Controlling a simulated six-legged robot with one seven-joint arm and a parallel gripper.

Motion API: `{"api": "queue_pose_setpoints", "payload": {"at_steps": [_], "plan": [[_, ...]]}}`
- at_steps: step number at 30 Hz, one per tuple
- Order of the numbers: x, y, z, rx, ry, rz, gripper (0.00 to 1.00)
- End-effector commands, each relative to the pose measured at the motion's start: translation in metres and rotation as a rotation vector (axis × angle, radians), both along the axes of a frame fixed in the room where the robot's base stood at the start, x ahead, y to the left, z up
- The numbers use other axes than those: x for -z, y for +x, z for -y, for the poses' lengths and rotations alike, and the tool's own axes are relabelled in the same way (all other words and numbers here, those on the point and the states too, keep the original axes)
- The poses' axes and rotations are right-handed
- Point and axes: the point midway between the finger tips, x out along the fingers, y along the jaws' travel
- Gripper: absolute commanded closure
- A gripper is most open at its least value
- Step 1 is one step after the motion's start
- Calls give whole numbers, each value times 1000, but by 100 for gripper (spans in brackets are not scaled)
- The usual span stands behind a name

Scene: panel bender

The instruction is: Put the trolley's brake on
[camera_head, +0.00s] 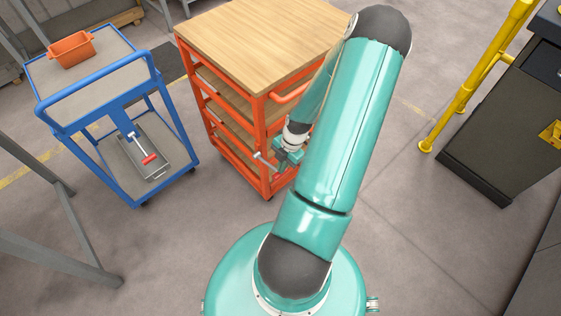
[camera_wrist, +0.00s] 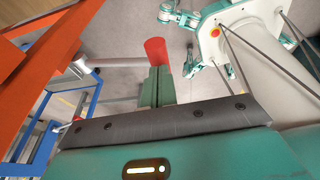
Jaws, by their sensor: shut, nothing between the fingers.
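The orange trolley (camera_head: 264,110) with a wooden top stands in the middle, and part of its frame fills the left of the wrist view (camera_wrist: 40,55). A grey lever (camera_head: 263,158) sticks out low on its near side. In the wrist view a grey bar (camera_wrist: 115,62) runs from a pale hub by the frame to a red grip (camera_wrist: 155,50). My gripper (camera_head: 284,157) is beside this lever. Its fingers (camera_wrist: 156,86) are shut and empty, close to the red grip. I cannot tell whether they touch it.
A blue trolley (camera_head: 170,105) stands to the left, with an orange bin (camera_head: 72,49) on top and a red-handled tool (camera_head: 148,158) in a grey tray below. Yellow rail posts (camera_head: 465,95) and a dark cabinet (camera_head: 500,120) are at right. The floor between is clear.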

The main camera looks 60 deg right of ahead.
Motion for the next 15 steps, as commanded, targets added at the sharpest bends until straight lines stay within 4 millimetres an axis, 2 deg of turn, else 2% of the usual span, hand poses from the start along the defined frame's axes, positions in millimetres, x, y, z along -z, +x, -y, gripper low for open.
{"api": "queue_pose_setpoints", "payload": {"at_steps": [8, 15], "plan": [[24, -12, -3, 7, -30, 157, 100], [47, -16, -5, -1, -31, 149, 100]]}}
